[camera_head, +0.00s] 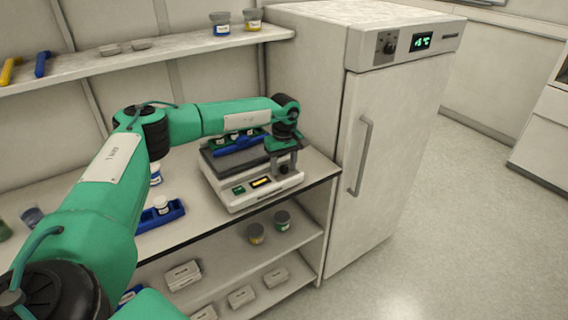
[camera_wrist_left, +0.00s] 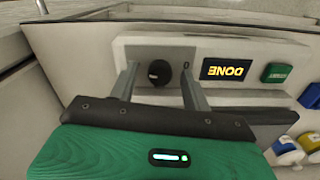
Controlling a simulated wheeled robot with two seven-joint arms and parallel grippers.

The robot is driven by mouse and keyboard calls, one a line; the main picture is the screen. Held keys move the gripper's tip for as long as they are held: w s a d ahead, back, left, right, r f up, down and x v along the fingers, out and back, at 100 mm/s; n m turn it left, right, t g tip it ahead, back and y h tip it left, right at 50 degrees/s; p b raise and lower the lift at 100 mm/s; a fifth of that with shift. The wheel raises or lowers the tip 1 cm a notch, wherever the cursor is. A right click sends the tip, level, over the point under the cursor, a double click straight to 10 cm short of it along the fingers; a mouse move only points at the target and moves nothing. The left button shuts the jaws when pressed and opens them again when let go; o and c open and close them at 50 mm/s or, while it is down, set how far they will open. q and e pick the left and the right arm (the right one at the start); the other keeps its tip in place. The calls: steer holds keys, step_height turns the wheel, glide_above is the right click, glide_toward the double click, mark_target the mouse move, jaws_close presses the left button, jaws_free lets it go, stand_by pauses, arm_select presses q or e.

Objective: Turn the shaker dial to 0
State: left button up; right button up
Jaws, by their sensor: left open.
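The shaker (camera_head: 238,196) is a white and dark grey box on the bench, left of the tall white cabinet. Its front panel shows in the left wrist view (camera_wrist_left: 225,48), upside down, with a black round dial (camera_wrist_left: 159,72), a display (camera_wrist_left: 226,69) reading DONE and a green button (camera_wrist_left: 276,73). My left gripper (camera_wrist_left: 158,78) is open in front of the panel, its two fingers on either side of the dial with gaps to it. In the head view the left gripper (camera_head: 285,163) hangs over the shaker's right front. The dial's pointer mark is too small to read. My right gripper is not in view.
A blue rack (camera_head: 238,146) with vials sits on the shaker. A blue tray (camera_head: 160,216) with a white bottle stands to its left. The cabinet (camera_head: 383,150) stands close on the right. Jars and boxes fill the lower shelves.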

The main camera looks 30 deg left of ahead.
arm_select(q)
steer(key=shift+f, duration=0.1)
steer(key=c, duration=1)
